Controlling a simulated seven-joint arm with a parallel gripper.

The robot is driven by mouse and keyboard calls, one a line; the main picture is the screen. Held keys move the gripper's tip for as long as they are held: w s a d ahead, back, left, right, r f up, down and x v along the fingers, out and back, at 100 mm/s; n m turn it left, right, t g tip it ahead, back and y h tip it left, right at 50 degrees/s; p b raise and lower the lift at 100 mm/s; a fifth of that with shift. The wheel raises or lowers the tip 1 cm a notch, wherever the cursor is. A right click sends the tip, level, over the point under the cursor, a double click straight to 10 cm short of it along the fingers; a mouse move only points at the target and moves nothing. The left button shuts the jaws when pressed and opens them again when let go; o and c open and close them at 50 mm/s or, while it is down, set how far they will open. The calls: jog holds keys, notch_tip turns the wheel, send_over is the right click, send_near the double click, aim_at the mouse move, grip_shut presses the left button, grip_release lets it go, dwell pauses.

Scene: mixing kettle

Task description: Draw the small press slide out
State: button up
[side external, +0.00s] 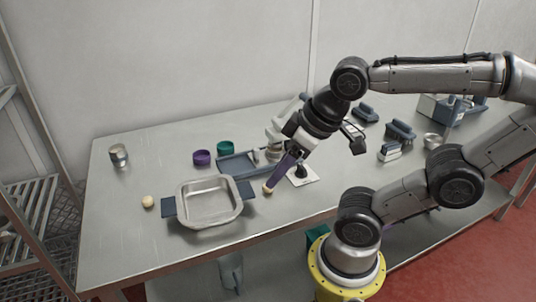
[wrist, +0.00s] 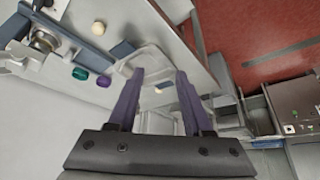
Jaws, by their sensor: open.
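The small press (side external: 275,145) stands near the middle of the table, with a long blue-grey part (side external: 237,163), apparently its slide or base, reaching left behind the metal pan. In the wrist view the press (wrist: 45,40) is at the top left, with a blue bar (wrist: 85,47) running from it. Which piece is the slide, and how far it is drawn, I cannot tell. My gripper (side external: 270,183) points down in front of the press. In the wrist view its purple fingers (wrist: 160,73) are apart, with nothing held; the press lies left of them.
A square metal pan (side external: 209,203) with blue handles stands left of my gripper. A cream ball (side external: 148,202) lies farther left; another (side external: 267,188) shows by the fingertips. Purple (side external: 202,157) and green (side external: 225,147) round pieces stand behind the pan. Blue-handled tools (side external: 400,130) lie right.

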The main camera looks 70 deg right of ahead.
jog(key=shift+o, duration=0.2)
jog(key=w+d+r+m, duration=0.2)
jog(key=w+r+m, duration=0.35)
jog(key=m, duration=0.55)
jog(key=m+g, duration=0.6)
jog(key=m, duration=1)
send_over(256, 149)
notch_tip(256, 149, down, 13)
jog(key=shift+w, duration=0.15)
jog(key=shift+d, duration=0.15)
jog(key=shift+f, duration=4.05)
